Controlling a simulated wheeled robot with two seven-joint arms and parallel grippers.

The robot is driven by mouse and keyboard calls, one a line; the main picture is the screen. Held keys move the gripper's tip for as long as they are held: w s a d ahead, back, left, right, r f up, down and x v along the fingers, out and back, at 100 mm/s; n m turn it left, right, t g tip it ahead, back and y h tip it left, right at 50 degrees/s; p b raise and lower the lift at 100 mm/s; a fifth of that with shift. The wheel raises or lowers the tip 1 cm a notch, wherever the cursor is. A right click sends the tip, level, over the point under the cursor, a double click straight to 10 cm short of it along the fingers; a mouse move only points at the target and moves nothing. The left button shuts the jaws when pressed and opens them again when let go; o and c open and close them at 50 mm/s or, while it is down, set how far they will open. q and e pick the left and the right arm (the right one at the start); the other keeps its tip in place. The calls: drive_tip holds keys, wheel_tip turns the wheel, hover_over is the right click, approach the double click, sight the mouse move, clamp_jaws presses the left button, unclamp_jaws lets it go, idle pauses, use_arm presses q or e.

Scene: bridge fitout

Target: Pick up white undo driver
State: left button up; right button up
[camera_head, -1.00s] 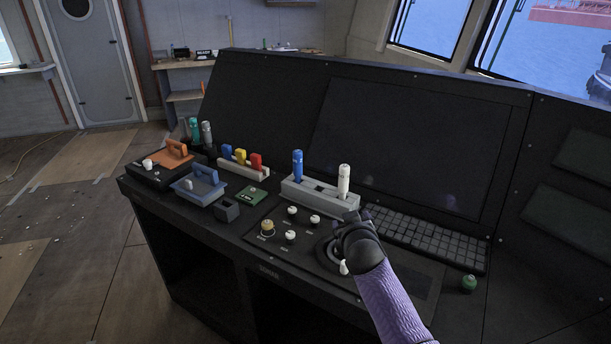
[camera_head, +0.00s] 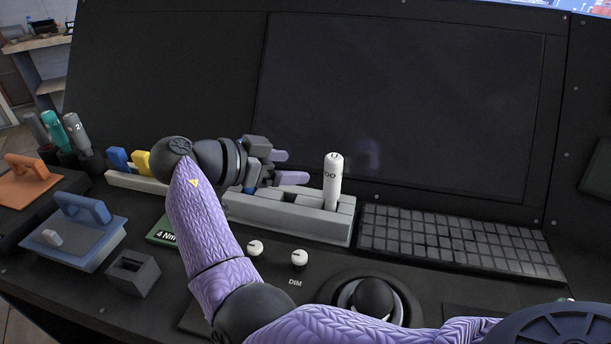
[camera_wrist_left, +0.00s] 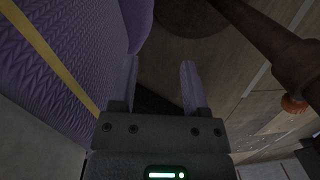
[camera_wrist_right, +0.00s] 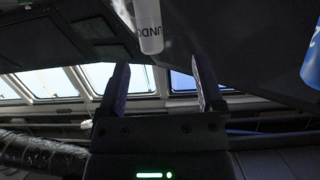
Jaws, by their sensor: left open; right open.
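The white undo driver (camera_head: 333,182) stands upright in the right part of the grey rack (camera_head: 290,223) on the console, its label partly readable. My right gripper (camera_head: 287,167) is open and empty above the rack, just left of the driver, its fingers pointing toward it. In the right wrist view the white driver (camera_wrist_right: 149,26), marked "UNDO", lies ahead of the open fingers (camera_wrist_right: 162,75), between their lines and apart from them. A blue driver (camera_wrist_right: 312,58) shows at that view's right edge. My left gripper (camera_wrist_left: 160,65) is open and empty over the floor.
A dark screen (camera_head: 395,100) rises behind the rack and a keyboard (camera_head: 455,240) lies right of it. Knobs (camera_head: 299,259) and a black round control (camera_head: 372,297) are in front. A blue-grey box (camera_head: 72,240) and an orange-handled one (camera_head: 25,180) stand left.

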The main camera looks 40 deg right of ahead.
sight(326, 175)
drive_tip(key=x, duration=0.5)
drive_tip(key=shift+s, duration=0.4)
drive_tip(key=x, duration=0.1)
drive_tip(key=b+x, duration=0.1)
drive_tip(key=x, duration=0.2)
drive_tip(key=shift+s+f, duration=0.3)
drive_tip(key=shift+f, duration=0.1)
drive_tip(key=shift+d, duration=0.15)
drive_tip(key=shift+c, duration=0.3)
drive_tip(key=c, duration=0.5)
clamp_jaws()
use_arm(q)
drive_tip(key=shift+s+f, duration=0.55)
drive_tip(key=shift+f, duration=0.2)
